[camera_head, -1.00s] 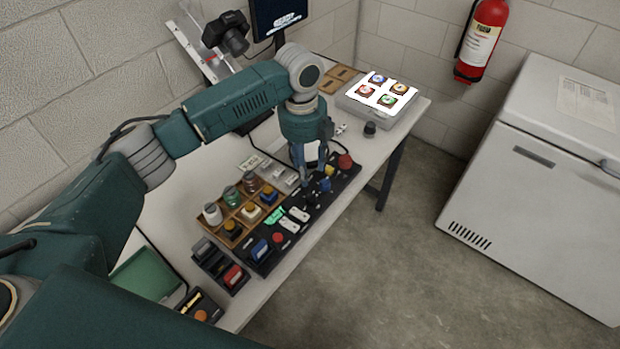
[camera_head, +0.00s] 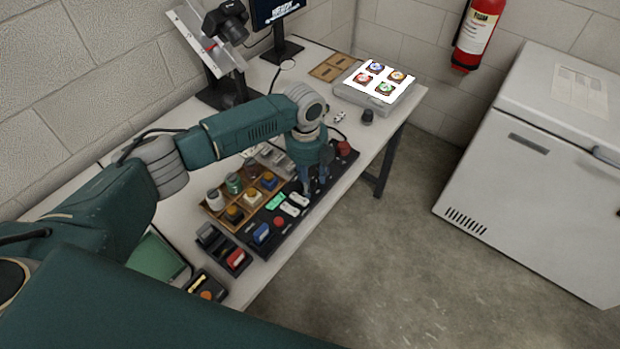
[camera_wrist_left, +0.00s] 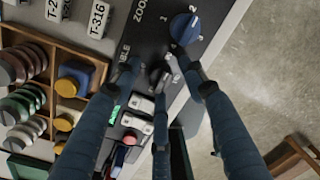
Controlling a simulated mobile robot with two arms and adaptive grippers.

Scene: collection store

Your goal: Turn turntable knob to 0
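The turntable knob (camera_wrist_left: 161,76) is a small dark knob on the black control panel (camera_head: 264,216), beside a partly covered label ending in "BLE". My left gripper (camera_wrist_left: 157,72) is over it, with its dark fingers spread around the knob; I cannot tell whether they touch it. The left gripper (camera_head: 310,188) also shows in the head view, pointing down at the panel and hiding the knob there. A blue zoom knob (camera_wrist_left: 185,27) with marks 1 and 2 is just beyond the fingertips. My right gripper is not in view.
A wooden tray (camera_head: 213,214) of colored samples lies beside the panel. A red button (camera_head: 345,148) is at the panel's far end, and a lit box (camera_head: 372,96) stands farther back. A white chest freezer (camera_head: 530,190) is at the right, across open floor.

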